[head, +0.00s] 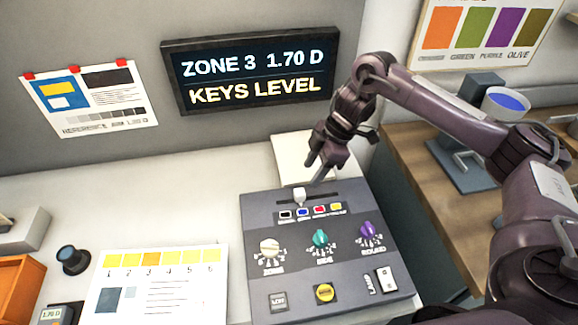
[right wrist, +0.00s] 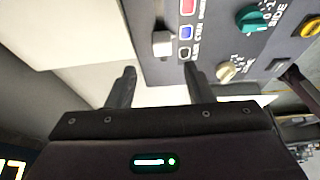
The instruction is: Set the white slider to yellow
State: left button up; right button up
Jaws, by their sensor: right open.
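The white slider (head: 299,196) stands in a dark slot along the top of the grey console (head: 255,215). It sits near the left end, about between the black mark (head: 286,214) and the blue mark (head: 303,212). The red mark (head: 319,210) and the yellow mark (head: 336,207) lie further right. My right gripper (head: 318,168) is above and behind the slot, apart from the slider. In the right wrist view it is open and empty, and the slider (right wrist: 162,43) shows beyond the gap between its fingertips (right wrist: 160,75). My left gripper is not in view.
Below the slot are a cream knob (head: 270,250), a teal knob (head: 320,239), a purple knob (head: 367,231) and a yellow button (head: 324,292). A screen (head: 250,70) reads "ZONE 3 1.70 D, KEYS LEVEL". A white block (head: 300,155) stands behind the console.

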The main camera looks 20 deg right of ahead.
aim_at(300, 191)
jog(key=f, duration=0.1)
jog(key=a+f+p, duration=0.1)
jog(key=f, duration=0.1)
jog(key=shift+s+a, duration=0.25)
jog(key=p+x, duration=0.1)
jog(key=x, duration=0.1)
jog(key=shift+w+a+f, duration=0.1)
jog(key=shift+w+f, duration=0.05)
jog(key=shift+f, duration=0.1)
jog(key=shift+x, duration=0.8)
jog(key=c, duration=0.4)
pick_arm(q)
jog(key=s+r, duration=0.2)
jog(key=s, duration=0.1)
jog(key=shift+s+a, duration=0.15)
pick_arm(e)
jog(key=shift+w, duration=0.1)
grip_shut()
